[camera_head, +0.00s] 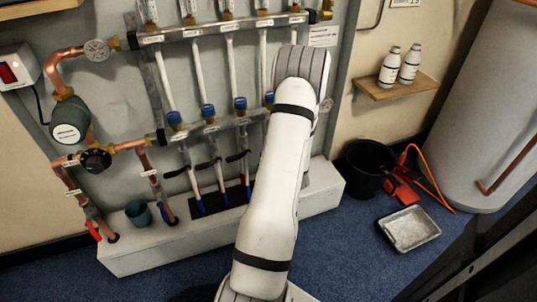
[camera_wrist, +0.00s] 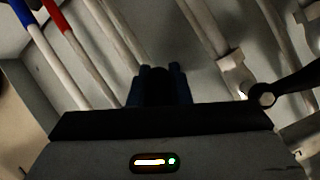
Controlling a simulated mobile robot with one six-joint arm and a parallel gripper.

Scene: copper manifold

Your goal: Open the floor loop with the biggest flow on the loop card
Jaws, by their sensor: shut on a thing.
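The copper manifold has an upper bar (camera_head: 210,29) and a lower bar (camera_head: 190,133) with white loop pipes between them. Blue caps sit along the lower bar: a left one (camera_head: 175,118), a middle one (camera_head: 207,110) and a right one (camera_head: 239,103); another is partly hidden beside my arm. A white card (camera_head: 323,36) hangs at the upper right, its text too small to read. My gripper (camera_wrist: 161,76) shows in the wrist view, shut on a dark thing between its fingers; I cannot tell which. In the head view my arm hides the gripper and the manifold's lower right.
A white plinth (camera_head: 130,262) runs below the manifold. A pump (camera_head: 69,120) and gauges are at left. A black bucket (camera_head: 365,168), red dustpan (camera_head: 402,192) and grey tray (camera_head: 409,229) stand on the floor at right. A shelf (camera_head: 398,88) holds two bottles.

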